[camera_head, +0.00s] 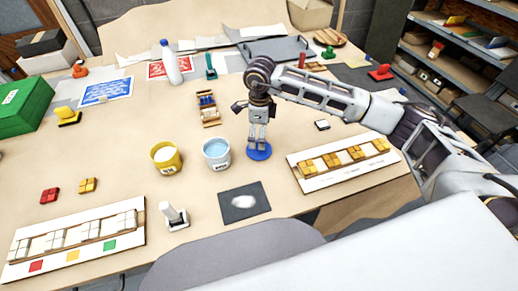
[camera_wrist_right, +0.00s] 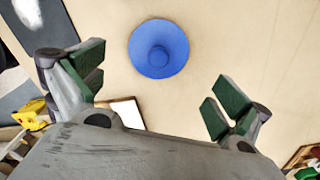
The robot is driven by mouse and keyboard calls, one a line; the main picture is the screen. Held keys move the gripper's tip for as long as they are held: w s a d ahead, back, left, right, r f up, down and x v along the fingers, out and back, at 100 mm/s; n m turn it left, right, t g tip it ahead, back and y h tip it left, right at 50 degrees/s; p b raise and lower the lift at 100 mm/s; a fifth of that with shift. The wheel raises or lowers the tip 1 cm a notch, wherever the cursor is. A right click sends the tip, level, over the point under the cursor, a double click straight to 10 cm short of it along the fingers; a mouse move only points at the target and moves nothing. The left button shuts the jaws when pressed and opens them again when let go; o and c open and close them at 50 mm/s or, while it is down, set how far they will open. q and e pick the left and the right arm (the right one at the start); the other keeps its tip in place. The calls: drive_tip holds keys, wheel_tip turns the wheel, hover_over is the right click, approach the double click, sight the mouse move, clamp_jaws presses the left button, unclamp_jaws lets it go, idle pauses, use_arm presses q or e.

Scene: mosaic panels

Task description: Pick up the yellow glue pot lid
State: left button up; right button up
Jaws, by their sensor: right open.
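A round blue lid (camera_head: 260,154) with a small knob lies flat on the table right of the pots. In the right wrist view this blue lid (camera_wrist_right: 172,63) shows whole, beyond the gap between the fingers. My right gripper (camera_head: 258,141) points down over the lid; it also shows in the wrist view (camera_wrist_right: 160,85), with its green-padded fingers wide apart and nothing between them. A yellow glue pot (camera_head: 167,166) stands open with pale contents. I see no yellow lid; the round lid in view is blue. My left gripper is not in view.
A dark mat (camera_head: 230,211) with a white blob lies in front. A panel with yellow tiles (camera_head: 307,178) lies to the right. A wooden rack (camera_head: 208,108) stands behind the pots.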

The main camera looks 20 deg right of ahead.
drive_tip(key=shift+f, duration=1)
drive_tip(key=shift+f, duration=0.1)
drive_tip(key=f, duration=0.2)
drive_tip(key=f+p, duration=0.1)
drive_tip(key=f, duration=0.1)
drive_tip(key=shift+s+a, duration=0.15)
drive_tip(key=shift+a, duration=0.05)
drive_tip(key=shift+f+p, duration=0.3)
drive_tip(key=shift+f, duration=0.2)
